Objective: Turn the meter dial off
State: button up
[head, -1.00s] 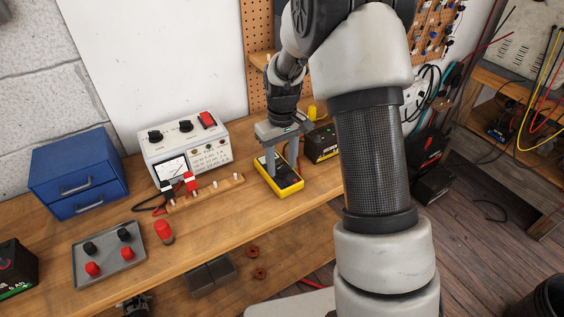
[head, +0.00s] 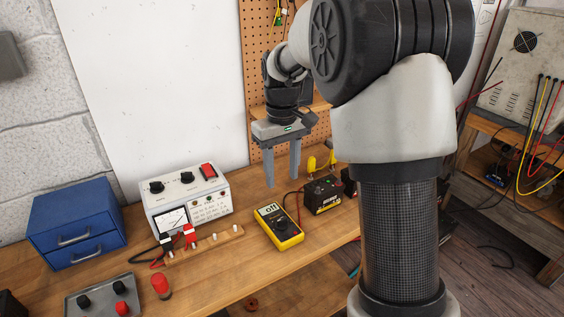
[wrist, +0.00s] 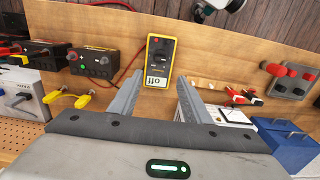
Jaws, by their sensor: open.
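The yellow multimeter (head: 279,227) lies face up on the wooden bench, its display reading "OFF". It has a dark face with a round dial (head: 281,225) below the display; the dial's pointer is too small to read. The meter also shows in the wrist view (wrist: 159,62), upside down, beyond the fingertips. My gripper (head: 283,181) is open and empty, raised above the bench behind the meter and apart from it. In the wrist view my gripper's two fingers (wrist: 158,88) are spread wide with nothing between them.
A white bench instrument (head: 186,198) with a red switch stands left of the meter, by a wooden strip with pegs (head: 205,244). A black battery (head: 322,196) and yellow clamp (head: 312,164) are close on the right.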

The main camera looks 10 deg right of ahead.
jog(key=shift+r, duration=1.3)
